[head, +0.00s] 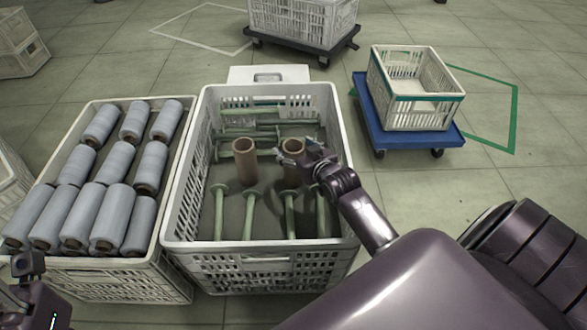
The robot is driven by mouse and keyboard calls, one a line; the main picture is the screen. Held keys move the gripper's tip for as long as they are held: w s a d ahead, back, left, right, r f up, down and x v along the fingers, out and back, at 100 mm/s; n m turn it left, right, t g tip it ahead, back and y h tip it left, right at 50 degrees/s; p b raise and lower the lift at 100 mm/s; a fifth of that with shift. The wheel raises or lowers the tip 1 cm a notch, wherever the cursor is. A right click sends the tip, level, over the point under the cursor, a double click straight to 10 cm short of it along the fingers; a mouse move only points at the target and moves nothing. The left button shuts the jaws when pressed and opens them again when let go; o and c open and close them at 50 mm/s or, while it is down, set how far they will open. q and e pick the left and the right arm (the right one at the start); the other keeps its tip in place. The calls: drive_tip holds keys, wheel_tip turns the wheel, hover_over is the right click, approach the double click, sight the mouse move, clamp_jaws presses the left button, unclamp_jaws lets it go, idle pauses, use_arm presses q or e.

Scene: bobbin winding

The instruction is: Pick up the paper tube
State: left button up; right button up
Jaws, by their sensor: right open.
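Two brown paper tubes stand upright in the middle white crate (174,200): a left tube (245,166) and a right tube (292,147). My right gripper (291,157) is open, at the upper part of the right tube. Its fingers and wrist cover part of that tube, and I cannot tell whether they touch it. My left gripper (28,268) shows only partly at the lower left edge, beside the left crate and away from the tubes. Its jaw state is unclear.
Several green spindles (249,212) lie in the middle crate around the tubes. The left crate (172,277) holds several grey wound bobbins (115,210). An empty-looking crate (418,115) sits on a blue dolly (375,133) at right. Another crate on a dolly (300,20) stands behind.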

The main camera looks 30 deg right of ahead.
drive_tip(key=shift+w, duration=0.2)
drive_tip(key=shift+c, duration=0.5)
drive_tip(key=c, duration=1.5)
